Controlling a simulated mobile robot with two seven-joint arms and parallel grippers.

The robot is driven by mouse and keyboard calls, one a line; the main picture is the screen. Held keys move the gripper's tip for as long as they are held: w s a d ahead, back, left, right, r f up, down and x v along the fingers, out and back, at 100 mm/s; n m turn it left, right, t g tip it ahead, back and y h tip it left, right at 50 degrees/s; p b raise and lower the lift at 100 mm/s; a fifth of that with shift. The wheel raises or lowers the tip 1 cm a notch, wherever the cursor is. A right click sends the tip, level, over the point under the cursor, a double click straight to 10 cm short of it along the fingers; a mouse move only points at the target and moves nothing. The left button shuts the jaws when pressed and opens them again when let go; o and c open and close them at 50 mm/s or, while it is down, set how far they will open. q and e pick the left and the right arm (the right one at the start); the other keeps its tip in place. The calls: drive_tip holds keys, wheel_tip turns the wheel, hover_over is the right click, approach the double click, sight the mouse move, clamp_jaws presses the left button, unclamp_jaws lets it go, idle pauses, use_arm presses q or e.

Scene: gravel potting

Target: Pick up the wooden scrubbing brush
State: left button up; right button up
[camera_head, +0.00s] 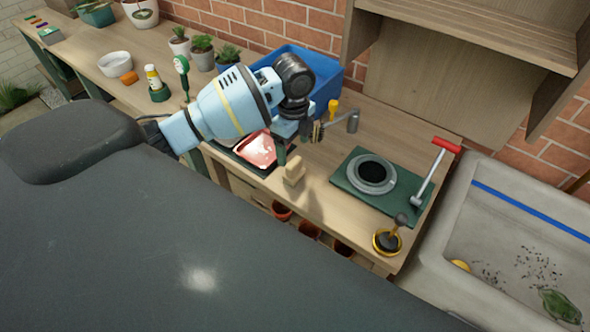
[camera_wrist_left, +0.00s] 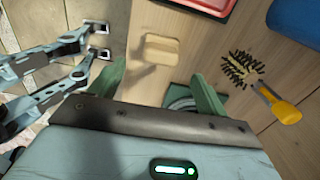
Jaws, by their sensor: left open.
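The wooden scrubbing brush (camera_head: 293,172) looks like a small pale wooden block near the front edge of the bench; no bristles show. In the left wrist view the block (camera_wrist_left: 162,50) lies ahead of my fingers, roughly centred between them. My left gripper (camera_head: 293,146) is just behind and above it in the head view, apart from it. In the left wrist view my left gripper (camera_wrist_left: 158,84) has its two green fingers spread wide with nothing between them.
A red tray (camera_head: 257,148) and blue bin (camera_head: 318,75) are behind the arm. A dark-bristled brush with a yellow handle (camera_wrist_left: 284,112) lies close by. A green mat (camera_head: 345,182) bears a grey round dish (camera_head: 391,178). A stone sink (camera_head: 450,225) is at right.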

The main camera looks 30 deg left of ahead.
sight(294, 162)
use_arm(q)
drive_tip(key=shift+f, duration=0.85)
drive_tip(key=shift+w, duration=0.1)
drive_tip(key=shift+f, duration=2.55)
use_arm(e)
drive_tip(key=shift+w+r, duration=0.3)
drive_tip(key=shift+w, duration=0.15)
use_arm(q)
drive_tip(key=shift+c, duration=0.5)
drive_tip(key=c, duration=1)
use_arm(e)
drive_tip(key=shift+f, duration=0.15)
